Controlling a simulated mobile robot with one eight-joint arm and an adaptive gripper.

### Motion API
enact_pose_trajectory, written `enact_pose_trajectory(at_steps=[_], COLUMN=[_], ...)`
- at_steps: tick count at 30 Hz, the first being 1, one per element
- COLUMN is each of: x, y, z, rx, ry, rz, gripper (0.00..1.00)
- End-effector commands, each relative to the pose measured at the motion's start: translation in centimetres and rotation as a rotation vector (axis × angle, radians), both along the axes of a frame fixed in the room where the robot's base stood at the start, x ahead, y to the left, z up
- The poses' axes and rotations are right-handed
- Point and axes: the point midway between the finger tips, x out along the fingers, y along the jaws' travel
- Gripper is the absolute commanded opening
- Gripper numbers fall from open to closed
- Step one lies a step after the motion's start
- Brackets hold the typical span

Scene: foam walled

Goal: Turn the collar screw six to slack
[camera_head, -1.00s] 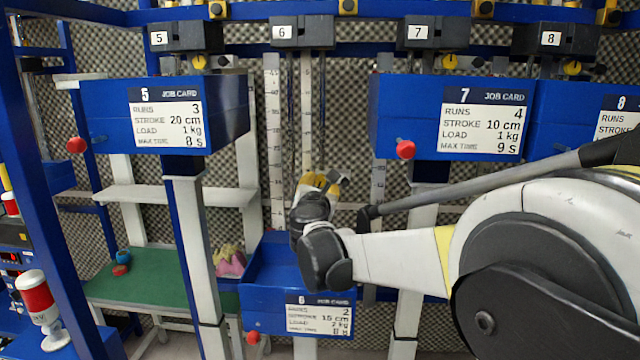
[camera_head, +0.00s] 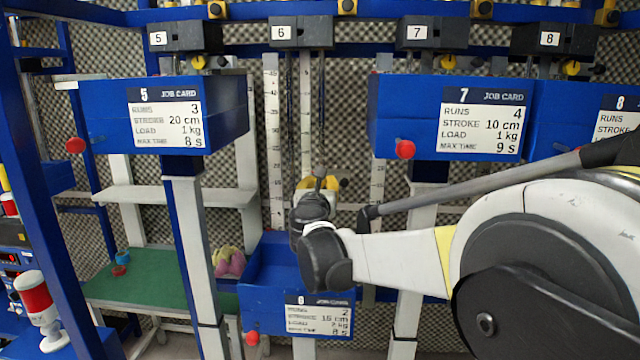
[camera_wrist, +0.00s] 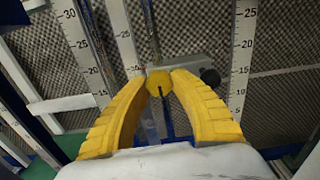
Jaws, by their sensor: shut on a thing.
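The collar screw of station six is a yellow knob (camera_wrist: 159,82) in the wrist view, in front of a grey block (camera_wrist: 185,68) between the scales. My gripper (camera_wrist: 159,79) has its two yellow fingers closed on the sides of the knob. In the head view my gripper (camera_head: 318,184) is small, above the blue box of station 6 (camera_head: 262,300), and the knob is hidden there. The station 6 job card (camera_head: 318,314) hangs on that box's front.
Blue boxes 5 (camera_head: 225,115) and 7 (camera_head: 400,95) flank the gap where my arm reaches in. Red knobs (camera_head: 405,149) stick out from the boxes. Scales (camera_head: 274,150) stand behind. A green table (camera_head: 150,272) is at lower left.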

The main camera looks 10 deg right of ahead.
Motion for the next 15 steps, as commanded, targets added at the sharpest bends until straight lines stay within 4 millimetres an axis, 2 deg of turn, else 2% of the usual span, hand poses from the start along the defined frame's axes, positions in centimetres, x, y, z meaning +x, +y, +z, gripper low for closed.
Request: enact_pose_trajectory(at_steps=[3,4,5,15], x=[0.02,0.02,0.02,-0.24], y=[-0.02,-0.02,-0.02,0.10], z=[0.00,0.00,0.00,0.01], rx=[0.000,0.000,0.000,0.001], ry=[0.000,0.000,0.000,0.000], rz=[0.000,0.000,0.000,0.000], gripper=[0.00,0.34,0.38,0.38])
